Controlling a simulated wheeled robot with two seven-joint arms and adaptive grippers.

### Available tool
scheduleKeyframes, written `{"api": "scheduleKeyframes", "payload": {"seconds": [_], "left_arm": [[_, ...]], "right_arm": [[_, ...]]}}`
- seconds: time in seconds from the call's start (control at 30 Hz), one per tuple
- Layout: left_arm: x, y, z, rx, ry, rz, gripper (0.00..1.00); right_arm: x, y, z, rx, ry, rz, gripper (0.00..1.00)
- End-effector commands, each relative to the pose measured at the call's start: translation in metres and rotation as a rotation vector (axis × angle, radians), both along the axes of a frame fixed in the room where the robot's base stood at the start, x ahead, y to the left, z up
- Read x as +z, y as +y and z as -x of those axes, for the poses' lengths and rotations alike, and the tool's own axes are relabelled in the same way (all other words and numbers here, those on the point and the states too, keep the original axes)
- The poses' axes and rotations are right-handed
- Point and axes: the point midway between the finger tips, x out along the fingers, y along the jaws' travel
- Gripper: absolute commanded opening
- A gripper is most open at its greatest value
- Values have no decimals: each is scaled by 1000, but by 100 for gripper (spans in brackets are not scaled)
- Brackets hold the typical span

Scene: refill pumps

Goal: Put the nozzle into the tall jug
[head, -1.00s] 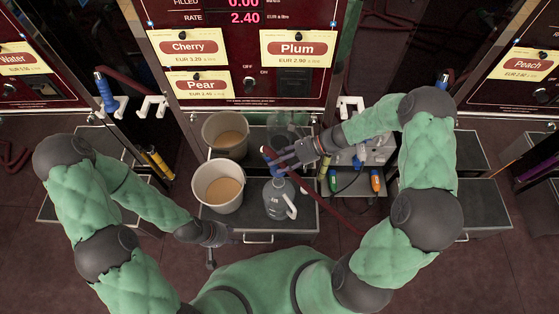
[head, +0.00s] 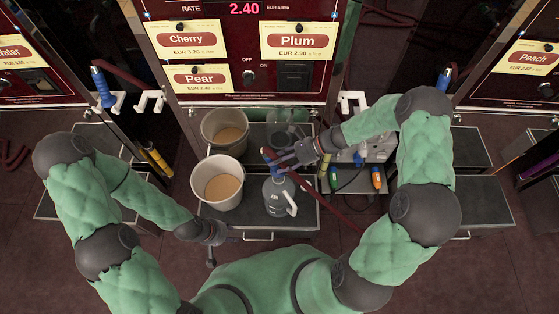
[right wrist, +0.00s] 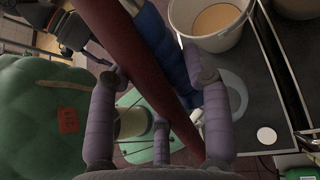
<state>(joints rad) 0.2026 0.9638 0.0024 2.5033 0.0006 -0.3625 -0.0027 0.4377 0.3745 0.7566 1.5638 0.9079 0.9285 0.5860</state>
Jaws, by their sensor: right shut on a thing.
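In the head view a grey jug (head: 276,200) with a pale handle stands on the front shelf, right of a bucket. My right gripper (head: 283,157) is above the jug's neck, shut on the blue nozzle (head: 268,155). The nozzle's lower end is at the jug's top; I cannot tell whether it is inside the mouth. In the right wrist view the fingers (right wrist: 155,80) lie either side of the blue nozzle (right wrist: 172,50) and its dark red hose (right wrist: 128,55). My left gripper (head: 212,236) is low at the left, beside the shelf's front edge; its fingers are unclear.
Two white buckets of tan liquid (head: 218,182) (head: 225,130) stand left of the jug. A clear container (head: 285,130) is behind it. Another blue nozzle (head: 103,88) hangs at the left. Several small bottles (head: 376,178) sit at the right. The red hose trails right.

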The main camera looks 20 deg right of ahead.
Motion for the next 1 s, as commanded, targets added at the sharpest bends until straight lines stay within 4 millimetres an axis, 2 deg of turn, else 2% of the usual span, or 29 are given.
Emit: {"api": "scheduleKeyframes", "payload": {"seconds": [1.0], "left_arm": [[-22,0,0,0,0,0,40]], "right_arm": [[-35,0,0,-1,0,0,4]]}}
